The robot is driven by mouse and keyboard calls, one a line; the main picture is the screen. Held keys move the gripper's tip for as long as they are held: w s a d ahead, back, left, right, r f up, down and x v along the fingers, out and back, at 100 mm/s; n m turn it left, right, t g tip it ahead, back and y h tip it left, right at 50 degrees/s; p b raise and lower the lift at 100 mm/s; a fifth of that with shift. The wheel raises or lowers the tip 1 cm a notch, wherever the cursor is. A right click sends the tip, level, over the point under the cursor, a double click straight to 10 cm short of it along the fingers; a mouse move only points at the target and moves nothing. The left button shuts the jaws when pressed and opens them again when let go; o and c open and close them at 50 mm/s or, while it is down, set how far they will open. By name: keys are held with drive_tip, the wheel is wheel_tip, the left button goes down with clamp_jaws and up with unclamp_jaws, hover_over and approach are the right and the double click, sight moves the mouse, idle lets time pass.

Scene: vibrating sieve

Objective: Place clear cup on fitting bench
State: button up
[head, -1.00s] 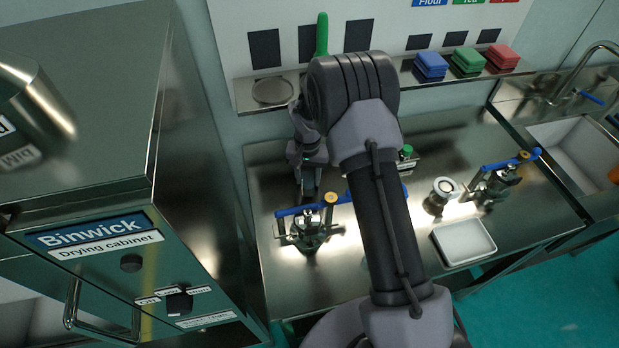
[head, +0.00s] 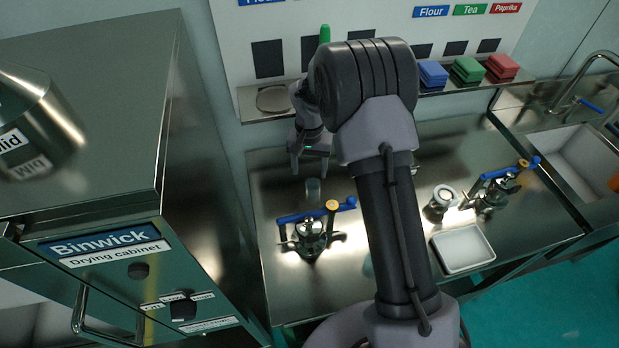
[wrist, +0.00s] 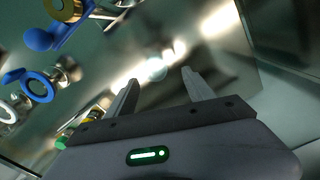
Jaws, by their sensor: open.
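A small clear cup (head: 313,190) stands on the metal bench (head: 275,215), behind a blue-handled clamp device. In the wrist view a faint, clear round shape (wrist: 156,69) that looks like the cup shows just beyond the fingertips. My gripper (head: 310,170) is open and empty, just behind and above the cup, with its fingers pointing down. In the wrist view its two fingers (wrist: 158,80) are spread apart with nothing between them. My arm hides the middle of the bench.
A blue-handled clamp device (head: 312,235) stands close in front of the cup. A second one (head: 492,195), a small round-topped vessel (head: 440,200) and a white tray (head: 463,248) are at the right. A drying cabinet (head: 100,240) is at the left.

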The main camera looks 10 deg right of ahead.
drive_tip(key=s+a+r+t, duration=0.1)
drive_tip(key=s+r, duration=0.3)
drive_tip(key=r, duration=0.6)
drive_tip(key=s+r+t, duration=0.1)
drive_tip(key=s+r, duration=0.2)
drive_tip(key=r, duration=0.7)
drive_tip(key=s+a+r+t+y, duration=0.1)
drive_tip(key=s+r, duration=0.3)
drive_tip(key=s, duration=0.7)
drive_tip(key=s+a+r+t+y, duration=0.1)
drive_tip(key=s+a+r+t, duration=0.1)
drive_tip(key=s, duration=1)
drive_tip(key=shift+s+r+t+p, duration=0.15)
drive_tip(key=shift+r+t+p, duration=0.2)
drive_tip(key=shift+r, duration=0.5)
drive_tip(key=shift+f, duration=0.1)
